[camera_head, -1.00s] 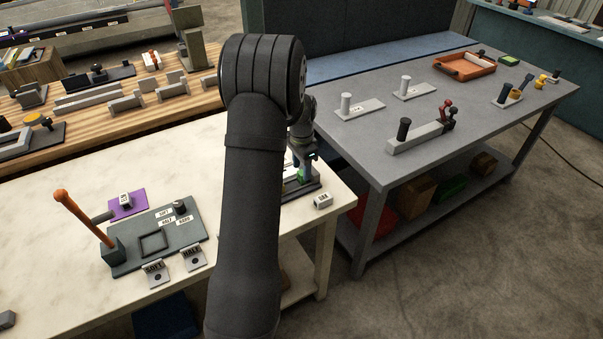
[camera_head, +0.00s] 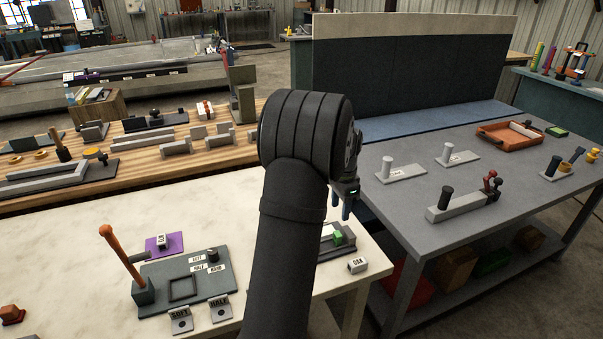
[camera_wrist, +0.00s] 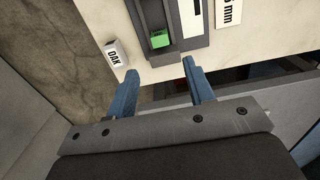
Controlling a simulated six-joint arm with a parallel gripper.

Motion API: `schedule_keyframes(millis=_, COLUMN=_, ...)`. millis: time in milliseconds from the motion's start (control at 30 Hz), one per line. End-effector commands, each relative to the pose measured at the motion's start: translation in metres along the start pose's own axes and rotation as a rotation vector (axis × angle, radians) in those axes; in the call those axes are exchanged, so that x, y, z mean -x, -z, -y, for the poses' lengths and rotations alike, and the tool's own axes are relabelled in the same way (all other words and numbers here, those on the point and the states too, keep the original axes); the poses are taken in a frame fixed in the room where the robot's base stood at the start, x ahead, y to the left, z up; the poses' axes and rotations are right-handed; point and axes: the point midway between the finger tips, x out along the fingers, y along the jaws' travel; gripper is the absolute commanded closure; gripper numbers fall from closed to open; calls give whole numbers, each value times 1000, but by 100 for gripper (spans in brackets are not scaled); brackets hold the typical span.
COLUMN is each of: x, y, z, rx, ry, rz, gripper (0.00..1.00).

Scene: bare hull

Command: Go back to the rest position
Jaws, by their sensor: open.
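My gripper (camera_wrist: 158,82) is open in the wrist view, with two blue fingers apart and nothing between them. In the head view my gripper (camera_head: 345,208) shows only partly, behind my dark arm, above the right end of the white table. A green block (camera_wrist: 160,39) sits in a dark slotted fixture (camera_wrist: 193,43) just beyond the fingers. The green block also shows in the head view (camera_head: 337,238). A white block marked OAK (camera_wrist: 116,54) lies beside the fixture, apart from the fingers.
A dark board (camera_head: 160,290) with an orange-handled lever (camera_head: 120,255) stands on the white table (camera_head: 70,265). The grey table (camera_head: 400,215) at right carries pegs, a clamp and an orange tray (camera_head: 508,137). A wooden bench (camera_head: 220,157) lies behind.

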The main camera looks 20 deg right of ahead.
Motion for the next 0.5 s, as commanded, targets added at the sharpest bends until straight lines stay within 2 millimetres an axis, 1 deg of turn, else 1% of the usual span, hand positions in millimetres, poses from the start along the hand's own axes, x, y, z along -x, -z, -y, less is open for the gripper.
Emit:
schedule_keyframes(millis=167, x=-23, y=-1, z=-1, rx=0, ry=-3, rz=3, gripper=52)
schedule_keyframes(millis=500, x=-91, y=-1, z=-1, rx=0, ry=-4, rz=3, gripper=52)
